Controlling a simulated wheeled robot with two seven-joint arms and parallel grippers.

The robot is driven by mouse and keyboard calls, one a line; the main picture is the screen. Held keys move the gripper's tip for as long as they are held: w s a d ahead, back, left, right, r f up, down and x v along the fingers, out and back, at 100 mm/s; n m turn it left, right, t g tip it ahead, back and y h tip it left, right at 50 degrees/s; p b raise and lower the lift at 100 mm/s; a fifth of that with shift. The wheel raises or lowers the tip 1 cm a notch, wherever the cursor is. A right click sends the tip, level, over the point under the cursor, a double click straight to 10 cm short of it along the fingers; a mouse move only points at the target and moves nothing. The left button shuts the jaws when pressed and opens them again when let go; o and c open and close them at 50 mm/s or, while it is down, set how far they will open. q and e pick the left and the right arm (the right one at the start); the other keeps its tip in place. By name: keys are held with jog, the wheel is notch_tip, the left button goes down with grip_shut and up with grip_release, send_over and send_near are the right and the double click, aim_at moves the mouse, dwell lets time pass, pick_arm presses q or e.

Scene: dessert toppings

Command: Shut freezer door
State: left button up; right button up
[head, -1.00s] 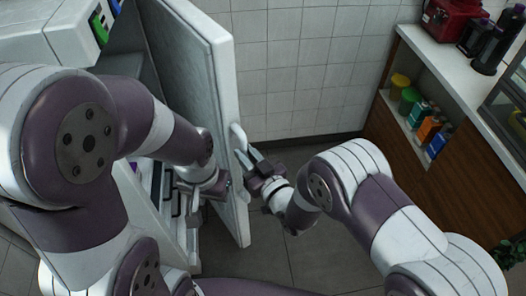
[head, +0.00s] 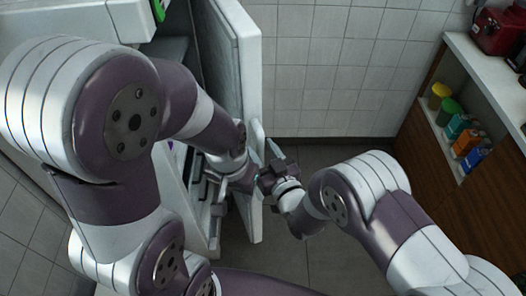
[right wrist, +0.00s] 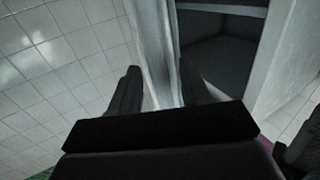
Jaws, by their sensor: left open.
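The freezer door (head: 236,62) is a thick white panel standing open in the head view, with its pale handle (head: 257,137) on the right side. The freezer's dark inside shows to its left, and also in the right wrist view (right wrist: 222,65). My left gripper (head: 246,181) is open at the door's inner side, partly hidden by my arm; I cannot tell if it touches. My right gripper (head: 272,162) is at the handle side. In the right wrist view its fingers (right wrist: 158,90) are apart, with the pale door (right wrist: 155,50) seen between them.
A tiled wall (head: 340,70) stands behind. A wooden counter (head: 425,160) at the right holds colored jars and boxes. The grey floor (head: 320,250) between is clear.

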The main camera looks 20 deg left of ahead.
jog(key=v, duration=1.2)
jog(key=shift+s+d+b, duration=0.25)
jog(key=shift+b, duration=0.1)
